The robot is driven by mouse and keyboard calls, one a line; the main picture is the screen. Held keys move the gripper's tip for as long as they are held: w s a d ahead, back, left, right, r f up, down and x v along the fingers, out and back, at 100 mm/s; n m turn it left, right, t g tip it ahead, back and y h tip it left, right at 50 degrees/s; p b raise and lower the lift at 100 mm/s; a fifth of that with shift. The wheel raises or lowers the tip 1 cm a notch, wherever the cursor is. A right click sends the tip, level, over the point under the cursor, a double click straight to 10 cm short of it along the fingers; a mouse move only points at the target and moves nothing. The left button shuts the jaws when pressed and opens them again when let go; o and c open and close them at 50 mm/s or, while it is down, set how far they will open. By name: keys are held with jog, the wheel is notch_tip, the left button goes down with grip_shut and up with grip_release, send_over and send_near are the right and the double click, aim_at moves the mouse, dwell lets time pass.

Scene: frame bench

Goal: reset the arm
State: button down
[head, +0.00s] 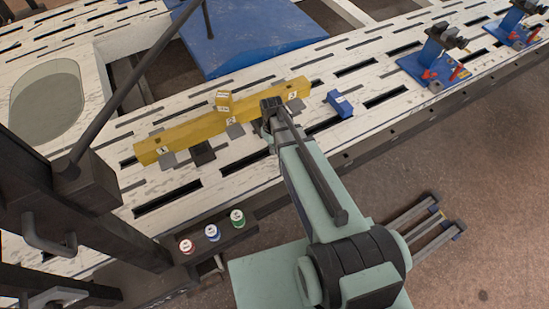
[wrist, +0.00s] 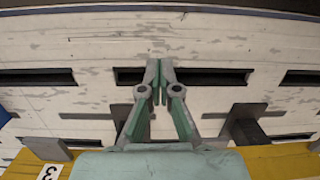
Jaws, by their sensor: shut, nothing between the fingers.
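My gripper (wrist: 157,80) is shut and empty in the wrist view, its fingertips together over the white slotted bench top (wrist: 60,110). In the head view the end of my arm reaches in from the lower right to beside the yellow beam (head: 187,133), near its label 3. The fingers are hard to make out there. The beam also shows along the bottom of the wrist view (wrist: 285,163), partly hidden by my gripper's body. I cannot tell how high the gripper is above the bench.
A blue block (head: 340,104) lies right of my gripper. Blue clamp-like fixtures (head: 432,58) stand at right.

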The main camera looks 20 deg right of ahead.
jog(key=shift+s+a+f+m, duration=0.1)
jog(key=shift+s+f+m, duration=0.2)
jog(key=shift+s+f, duration=0.35)
jog(key=shift+s+a+f+m, duration=0.1)
jog(key=shift+s+f+m, duration=0.2)
jog(key=shift+s, duration=0.55)
jog(key=s+f+m+g+p, duration=0.1)
jog(key=s+f, duration=0.4)
jog(key=s, duration=1.1)
jog(key=s+a+f+m+g, duration=0.1)
jog(key=s+f+g, duration=0.3)
jog(key=s, duration=1.2)
jog(key=shift+s+a+f+g+p, duration=0.3)
jog(key=shift+f+p, duration=0.1)
jog(key=shift+f, duration=0.15)
jog(key=c, duration=1.8)
grip_release()
jog(key=shift+c, duration=0.2)
